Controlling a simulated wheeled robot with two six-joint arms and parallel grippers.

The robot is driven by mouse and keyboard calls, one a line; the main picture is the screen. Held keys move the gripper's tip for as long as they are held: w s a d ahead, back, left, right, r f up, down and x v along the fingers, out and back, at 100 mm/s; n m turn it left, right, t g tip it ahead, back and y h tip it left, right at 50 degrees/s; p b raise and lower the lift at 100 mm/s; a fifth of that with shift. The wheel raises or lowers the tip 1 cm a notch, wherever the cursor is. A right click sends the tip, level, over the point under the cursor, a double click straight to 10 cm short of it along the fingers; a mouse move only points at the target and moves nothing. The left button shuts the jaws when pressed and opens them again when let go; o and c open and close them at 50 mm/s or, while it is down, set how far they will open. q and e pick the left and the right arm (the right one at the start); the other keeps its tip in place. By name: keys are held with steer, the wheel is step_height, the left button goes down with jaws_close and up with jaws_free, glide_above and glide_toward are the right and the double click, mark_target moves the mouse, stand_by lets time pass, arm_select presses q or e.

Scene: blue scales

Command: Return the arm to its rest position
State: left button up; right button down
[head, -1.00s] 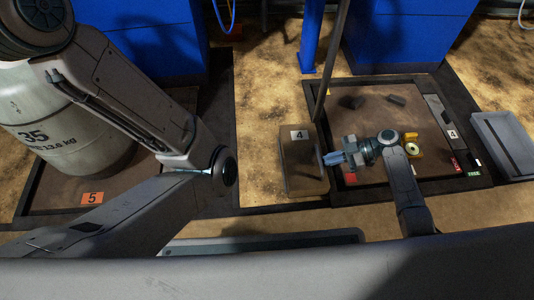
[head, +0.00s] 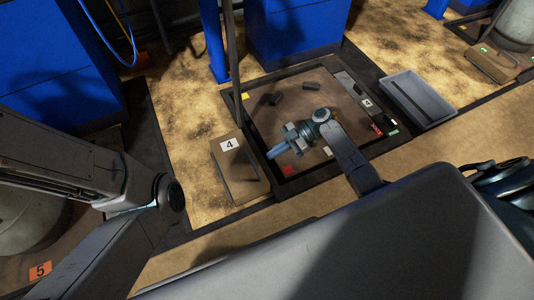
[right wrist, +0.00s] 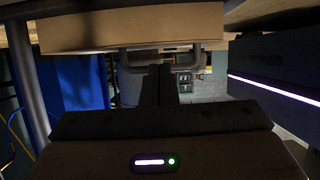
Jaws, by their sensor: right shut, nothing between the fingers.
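My right arm (head: 352,160) reaches up from the lower right in the head view. Its gripper (head: 270,154) is shut and empty, with its blue-grey fingers pointing left. In that view it appears over the near left part of the brown platform marked 4 (head: 330,95); its height is unclear. In the right wrist view the dark closed fingers (right wrist: 160,84) show in the middle, with nothing between them. My left arm (head: 75,165) is bent at the left of the head view, and its gripper is out of frame.
A box labelled 4 (head: 240,178) stands left of the platform. A thin dark pole (head: 232,60) rises behind it. A grey tray (head: 418,98) lies to the right. Blue cabinets (head: 295,32) stand behind. A tan slab (right wrist: 130,30) spans the top of the wrist view.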

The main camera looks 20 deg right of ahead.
steer(key=d, duration=0.1)
steer(key=d+f, duration=0.1)
steer(key=d, duration=0.2)
steer(key=shift+w+d+f, duration=0.2)
steer(key=shift+d+f, duration=0.1)
steer(key=shift+d, duration=0.1)
